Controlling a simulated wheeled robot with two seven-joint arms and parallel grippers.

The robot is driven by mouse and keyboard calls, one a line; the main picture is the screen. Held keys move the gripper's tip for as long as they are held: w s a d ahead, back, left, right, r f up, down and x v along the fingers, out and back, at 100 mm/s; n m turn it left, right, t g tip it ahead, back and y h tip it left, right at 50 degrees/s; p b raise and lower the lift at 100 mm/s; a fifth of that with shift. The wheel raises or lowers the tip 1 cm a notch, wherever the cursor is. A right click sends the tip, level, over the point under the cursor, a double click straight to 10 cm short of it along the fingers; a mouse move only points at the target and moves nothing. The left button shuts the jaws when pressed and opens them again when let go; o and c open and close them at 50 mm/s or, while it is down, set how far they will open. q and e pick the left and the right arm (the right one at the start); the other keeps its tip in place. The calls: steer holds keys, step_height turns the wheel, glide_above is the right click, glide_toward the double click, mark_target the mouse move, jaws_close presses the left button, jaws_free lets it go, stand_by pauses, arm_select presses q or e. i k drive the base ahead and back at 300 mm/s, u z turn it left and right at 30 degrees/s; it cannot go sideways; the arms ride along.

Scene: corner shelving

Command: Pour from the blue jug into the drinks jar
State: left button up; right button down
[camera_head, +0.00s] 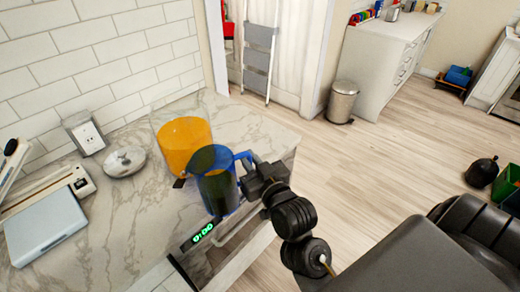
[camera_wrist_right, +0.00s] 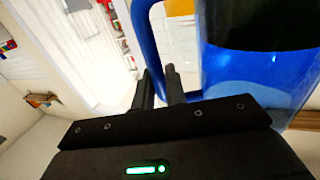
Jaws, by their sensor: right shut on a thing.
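The blue jug (camera_head: 217,190) is see-through, with a dark inside, and looks roughly upright by the counter's front edge. My right gripper (camera_head: 248,172) is shut on its handle (camera_head: 243,156), at the jug's right side. In the right wrist view the jug (camera_wrist_right: 255,75) fills the upper right, and the gripper fingers (camera_wrist_right: 160,88) meet the lower part of the handle (camera_wrist_right: 147,40). An orange see-through jar (camera_head: 182,138), which I take for the drinks jar, stands just behind and left of the jug. The jug overlaps its lower right part.
The marble counter (camera_head: 125,225) is clear in front of the jar. A silver lidded dish (camera_head: 125,161), a socket box (camera_head: 85,133) and a pale blue scale-like device (camera_head: 42,232) are at left.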

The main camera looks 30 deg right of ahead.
mark_target(180, 122)
steer(key=u, duration=2.6)
steer(key=k, duration=1.55)
steer(key=z, duration=0.8)
